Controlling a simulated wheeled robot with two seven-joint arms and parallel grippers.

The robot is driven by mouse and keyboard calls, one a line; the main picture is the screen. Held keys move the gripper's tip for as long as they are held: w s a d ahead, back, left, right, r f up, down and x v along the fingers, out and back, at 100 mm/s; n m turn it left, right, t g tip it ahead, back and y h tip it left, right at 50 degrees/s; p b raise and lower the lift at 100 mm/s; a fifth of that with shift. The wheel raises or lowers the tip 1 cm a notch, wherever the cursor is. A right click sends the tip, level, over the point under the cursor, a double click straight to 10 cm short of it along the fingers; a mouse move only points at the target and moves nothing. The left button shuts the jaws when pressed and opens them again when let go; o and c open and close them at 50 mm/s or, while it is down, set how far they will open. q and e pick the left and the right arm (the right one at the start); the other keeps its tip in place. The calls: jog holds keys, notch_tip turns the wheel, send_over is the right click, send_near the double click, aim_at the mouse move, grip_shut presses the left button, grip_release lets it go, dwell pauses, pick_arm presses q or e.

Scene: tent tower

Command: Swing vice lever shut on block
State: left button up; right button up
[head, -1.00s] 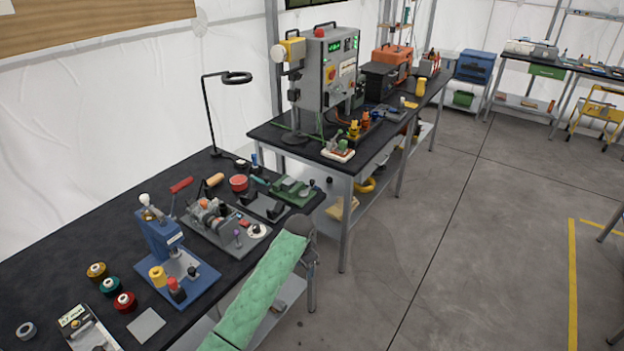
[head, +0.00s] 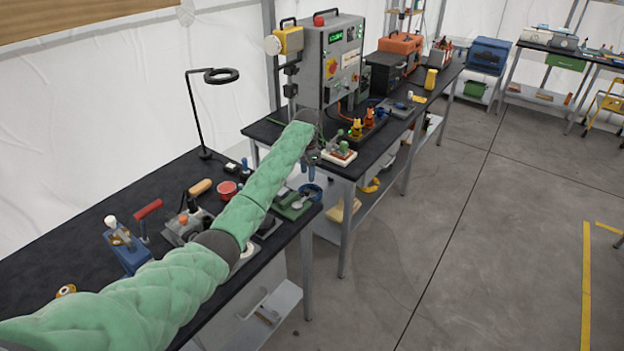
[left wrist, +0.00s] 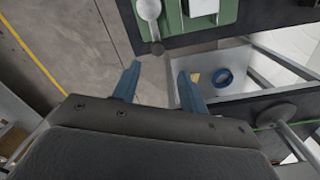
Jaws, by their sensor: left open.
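The green vice (head: 293,204) stands at the right end of the near bench, partly hidden by my left arm. It also shows at the top of the left wrist view (left wrist: 173,18), cut off by the frame. Its grey lever (left wrist: 149,10) has a rounded end, and a pale block (left wrist: 203,7) sits beside it. My left gripper (left wrist: 160,68) is open and empty, its two blue fingers apart, just off the bench edge near a dark knob below the lever. In the head view my left gripper (head: 311,168) hangs near the vice. My right gripper is not in view.
A blue ring (left wrist: 223,77) lies lower down between the benches. The second bench (head: 345,175) with a grey control box (head: 332,65) stands close behind my gripper. A ring lamp (head: 221,76) and a red tin (head: 228,190) are on the near bench.

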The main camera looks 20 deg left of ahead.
aim_at(307, 190)
pick_arm(q)
jog(key=shift+s+p, duration=0.35)
jog(key=shift+p, duration=0.05)
jog(key=shift+s+f+p, duration=0.45)
jog(key=shift+f+p, duration=0.25)
jog(key=shift+f, duration=0.15)
jog(key=f, duration=0.2)
jog(key=w+f+p, duration=0.1)
jog(key=f, duration=0.1)
jog(key=shift+f, duration=0.1)
jog(key=shift+f+p, duration=0.25)
jog(key=shift+p, duration=0.05)
jog(key=shift+s+f, duration=0.1)
jog(key=shift+s, duration=0.15)
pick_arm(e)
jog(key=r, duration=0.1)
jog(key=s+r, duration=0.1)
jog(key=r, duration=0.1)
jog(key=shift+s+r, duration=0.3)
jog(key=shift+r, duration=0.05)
pick_arm(q)
jog(key=shift+w+f, duration=0.1)
jog(key=shift+c, duration=1.3)
grip_shut()
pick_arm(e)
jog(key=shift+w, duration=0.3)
